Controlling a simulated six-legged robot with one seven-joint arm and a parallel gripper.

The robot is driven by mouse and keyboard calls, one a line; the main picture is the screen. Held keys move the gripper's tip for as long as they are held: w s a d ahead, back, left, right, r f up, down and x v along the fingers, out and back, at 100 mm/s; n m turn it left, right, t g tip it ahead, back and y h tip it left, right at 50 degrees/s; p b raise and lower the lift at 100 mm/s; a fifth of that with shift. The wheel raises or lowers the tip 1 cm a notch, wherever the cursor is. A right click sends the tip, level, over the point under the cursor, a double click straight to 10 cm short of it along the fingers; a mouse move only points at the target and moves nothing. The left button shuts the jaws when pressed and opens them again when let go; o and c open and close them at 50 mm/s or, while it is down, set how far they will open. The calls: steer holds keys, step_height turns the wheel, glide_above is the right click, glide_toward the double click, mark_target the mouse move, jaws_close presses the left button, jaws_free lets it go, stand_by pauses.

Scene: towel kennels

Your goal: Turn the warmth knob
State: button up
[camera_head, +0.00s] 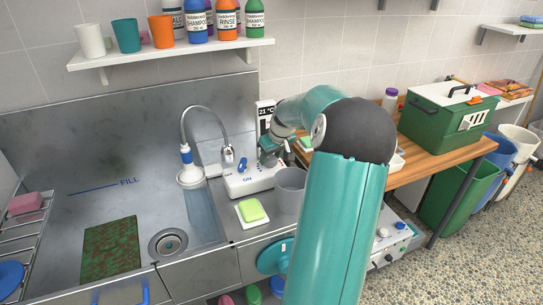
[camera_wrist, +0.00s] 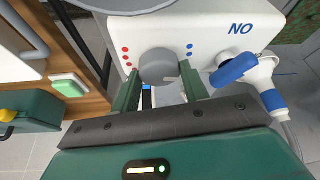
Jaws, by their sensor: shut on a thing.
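The warmth knob (camera_wrist: 158,66) is a round grey knob with a pale pointer mark on a white control box (camera_wrist: 205,30). Red dots lie to its left and blue dots to its right in the wrist view, where the box appears upside down. My gripper (camera_wrist: 162,84) has one green finger on each side of the knob and is shut on it. In the head view the control box (camera_head: 238,186) stands behind the sink edge, with my gripper (camera_head: 268,158) at its right end. The knob is hidden there by my gripper.
A blue lever (camera_wrist: 235,68) marked ON sits beside the knob. A grey cup (camera_head: 290,186) and a green sponge (camera_head: 251,210) stand in front of the box. A curved tap (camera_head: 184,125) is to the left. A shelf (camera_head: 175,52) with bottles hangs above.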

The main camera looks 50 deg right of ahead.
steer(key=m, duration=0.2)
steer(key=m+g+h, duration=0.1)
steer(key=m, duration=0.1)
steer(key=m+h, duration=0.1)
steer(key=m, duration=0.1)
steer(key=shift+w+a, duration=0.25)
steer(key=m+g+h, duration=0.1)
steer(key=m+g, duration=0.1)
steer(key=m, duration=0.3)
steer(key=shift+m, duration=0.3)
steer(key=o, duration=1)
steer(key=shift+d+f, duration=0.1)
steer(key=v, duration=1.4)
steer(key=shift+w, duration=0.15)
